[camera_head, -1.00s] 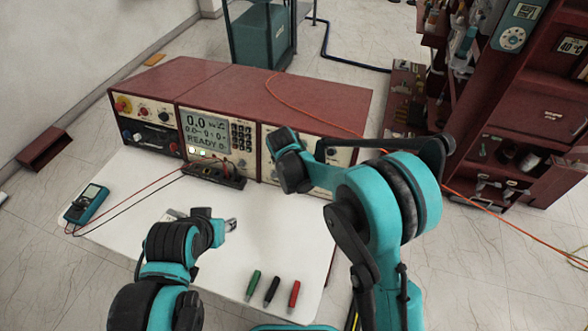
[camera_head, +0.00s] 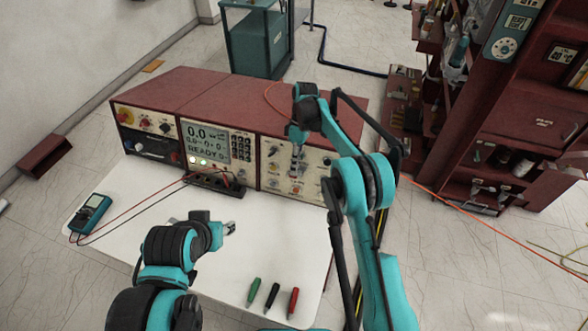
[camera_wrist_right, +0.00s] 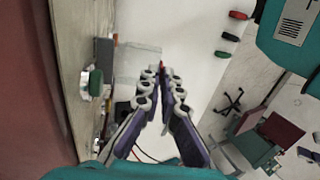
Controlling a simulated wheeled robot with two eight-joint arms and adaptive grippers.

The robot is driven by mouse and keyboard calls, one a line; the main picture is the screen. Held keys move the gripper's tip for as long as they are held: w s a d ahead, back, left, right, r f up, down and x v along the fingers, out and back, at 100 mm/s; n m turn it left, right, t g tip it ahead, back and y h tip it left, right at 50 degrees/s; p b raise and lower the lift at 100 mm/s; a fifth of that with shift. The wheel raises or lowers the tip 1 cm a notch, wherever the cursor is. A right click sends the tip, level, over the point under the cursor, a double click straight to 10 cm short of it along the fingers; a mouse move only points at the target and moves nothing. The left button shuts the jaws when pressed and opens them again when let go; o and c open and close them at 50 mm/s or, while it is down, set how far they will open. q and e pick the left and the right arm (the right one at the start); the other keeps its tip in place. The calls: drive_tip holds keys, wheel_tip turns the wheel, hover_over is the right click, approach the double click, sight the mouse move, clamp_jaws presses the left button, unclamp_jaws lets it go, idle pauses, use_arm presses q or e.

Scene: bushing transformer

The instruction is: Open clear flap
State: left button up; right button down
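The clear flap (camera_wrist_right: 138,58) is a pale see-through square beside the instrument panel in the right wrist view. In the head view I cannot pick it out; my right arm covers part of that panel. My right gripper (camera_wrist_right: 162,75) has its fingertips together, just beside the flap's lower edge in the wrist picture; I cannot tell whether they touch. In the head view it points down in front of the right-hand panel (camera_head: 277,181). My left gripper (camera_head: 229,228) is over the white table, away from the panel; its finger gap is too small to judge.
The red-topped instrument console (camera_head: 205,97) stands along the back of the white table (camera_head: 130,215). A green knob (camera_wrist_right: 96,82) sticks out near my right gripper. A multimeter (camera_head: 91,213) lies at left. Green, black and red handles (camera_head: 293,303) lie at the front.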

drive_tip(key=shift+w+d+r+g, duration=0.1)
drive_tip(key=shift+w+r+g, duration=0.1)
drive_tip(key=shift+g, duration=0.2)
drive_tip(key=c, duration=1.8)
unclamp_jaws()
drive_tip(key=shift+f, duration=0.1)
drive_tip(key=shift+o, duration=0.2)
drive_tip(key=v, duration=0.7)
drive_tip(key=shift+r, duration=0.25)
drive_tip(key=shift+d, duration=0.15)
